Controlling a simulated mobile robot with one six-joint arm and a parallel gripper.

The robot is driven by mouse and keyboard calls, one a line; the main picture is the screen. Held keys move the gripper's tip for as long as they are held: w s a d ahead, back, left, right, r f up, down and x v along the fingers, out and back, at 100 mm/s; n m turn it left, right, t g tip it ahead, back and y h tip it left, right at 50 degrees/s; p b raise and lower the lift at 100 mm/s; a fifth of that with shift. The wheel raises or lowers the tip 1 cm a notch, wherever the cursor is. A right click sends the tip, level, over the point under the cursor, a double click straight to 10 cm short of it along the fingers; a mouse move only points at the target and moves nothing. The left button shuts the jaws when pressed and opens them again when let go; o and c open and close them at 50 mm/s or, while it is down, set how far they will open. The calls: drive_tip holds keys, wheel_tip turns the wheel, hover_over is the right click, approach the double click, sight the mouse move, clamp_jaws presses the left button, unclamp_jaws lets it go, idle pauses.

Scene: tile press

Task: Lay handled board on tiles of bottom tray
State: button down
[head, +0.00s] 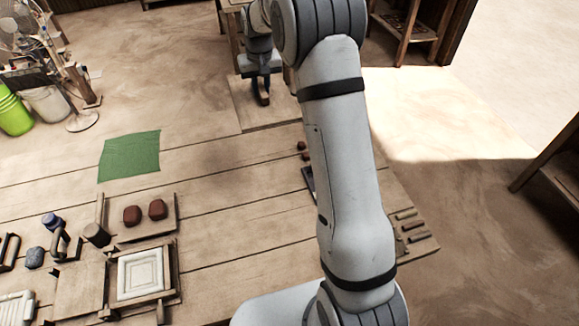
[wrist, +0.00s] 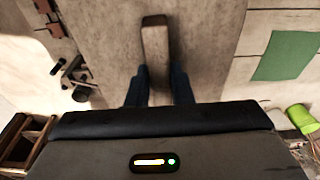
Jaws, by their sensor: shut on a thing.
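The handled board (head: 243,110) is a flat, pale brown wooden sheet with a bar handle (wrist: 155,35) standing on its face. My gripper (head: 261,92) is shut on this handle near the far side of the table, and the fingers (wrist: 159,88) flank it in the wrist view. The board (wrist: 110,50) fills the middle of the wrist view. I cannot tell how high it hangs. A wooden frame (head: 173,268) with a pale square tile (head: 140,274) sits at the front left. I cannot tell which tray is the bottom one; my arm hides part of the table.
A tray (head: 158,232) with two red-brown lumps lies behind the frame. A green cloth (head: 130,155) lies farther back. Small tools stand at the left, and several short bars (head: 412,229) lie at the right edge. A fan and green bucket (head: 14,115) stand back left.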

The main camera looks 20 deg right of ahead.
drive_tip(key=shift+d+r, duration=0.1)
drive_tip(key=shift+d, duration=0.05)
drive_tip(key=s+f+b, duration=0.4)
drive_tip(key=f+b, duration=0.2)
drive_tip(key=f, duration=0.6)
drive_tip(key=s+d+f+b, duration=0.1)
drive_tip(key=s+f+b, duration=0.4)
drive_tip(key=f, duration=0.6)
drive_tip(key=s+f+b, duration=0.5)
drive_tip(key=f+b, duration=0.2)
drive_tip(key=f, duration=0.5)
drive_tip(key=shift+s+d+f, duration=0.1)
drive_tip(key=shift+d+f, duration=0.15)
drive_tip(key=shift+f, duration=0.05)
drive_tip(key=shift+f, duration=0.2)
drive_tip(key=c, duration=1.3)
unclamp_jaws()
drive_tip(key=shift+r, duration=0.15)
